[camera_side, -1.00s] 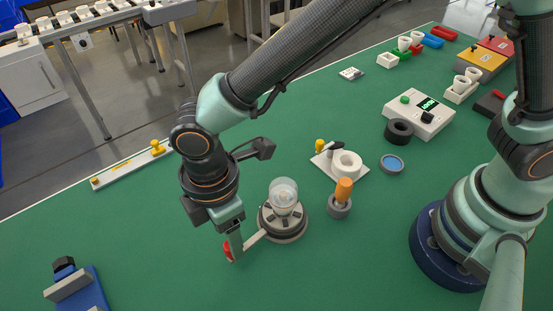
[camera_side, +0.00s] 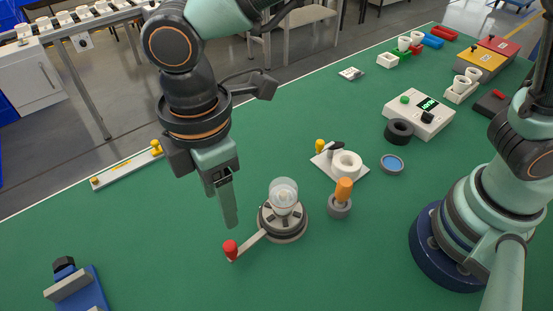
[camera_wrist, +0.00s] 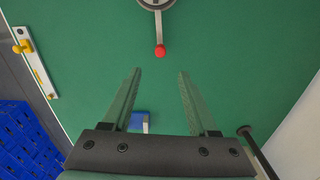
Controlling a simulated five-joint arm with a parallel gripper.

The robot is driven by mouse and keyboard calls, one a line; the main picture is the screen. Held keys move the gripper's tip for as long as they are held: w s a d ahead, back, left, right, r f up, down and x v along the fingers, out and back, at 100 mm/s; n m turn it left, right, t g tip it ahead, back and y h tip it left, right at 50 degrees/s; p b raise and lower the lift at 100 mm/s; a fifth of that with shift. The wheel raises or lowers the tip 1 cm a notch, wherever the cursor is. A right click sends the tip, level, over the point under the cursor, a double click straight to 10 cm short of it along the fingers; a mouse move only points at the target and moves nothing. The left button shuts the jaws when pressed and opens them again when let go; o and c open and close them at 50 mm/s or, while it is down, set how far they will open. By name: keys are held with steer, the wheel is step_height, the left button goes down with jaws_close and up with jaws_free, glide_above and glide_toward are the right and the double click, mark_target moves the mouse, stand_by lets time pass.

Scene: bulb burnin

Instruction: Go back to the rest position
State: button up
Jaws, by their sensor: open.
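My gripper (camera_side: 228,205) hangs above the green table, a little above and left of the red knob (camera_side: 231,248). In the wrist view my gripper (camera_wrist: 158,75) is open with nothing between its two fingers. The red knob tops the end of a lever on a round grey base (camera_side: 283,222), which holds a clear glass bulb (camera_side: 283,193). In the wrist view the red knob (camera_wrist: 160,51) lies beyond the fingertips, apart from them.
An orange-handled tool (camera_side: 343,190) stands in a grey holder right of the base. A white ring fixture (camera_side: 346,164) and a control box with a display (camera_side: 419,114) are farther back. A blue fixture (camera_side: 77,289) sits front left. Green table between is clear.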

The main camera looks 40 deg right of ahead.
steer(key=w+d+r+m+t+y, duration=0.1)
steer(key=w+d+r+m, duration=0.25)
steer(key=d, duration=0.45)
steer(key=w+d+r+m+t, duration=0.1)
steer(key=w+d+r+m, duration=0.25)
steer(key=d, duration=0.45)
steer(key=s+d+m+t, duration=0.1)
steer(key=s+d+m, duration=0.1)
steer(key=d+m, duration=0.3)
steer(key=s+d+m+t+h, duration=0.1)
steer(key=d+m, duration=0.4)
steer(key=d, duration=0.7)
steer(key=shift+s+d+r+t, duration=0.35)
steer(key=shift+s+t, duration=0.15)
steer(key=shift+t, duration=0.3)
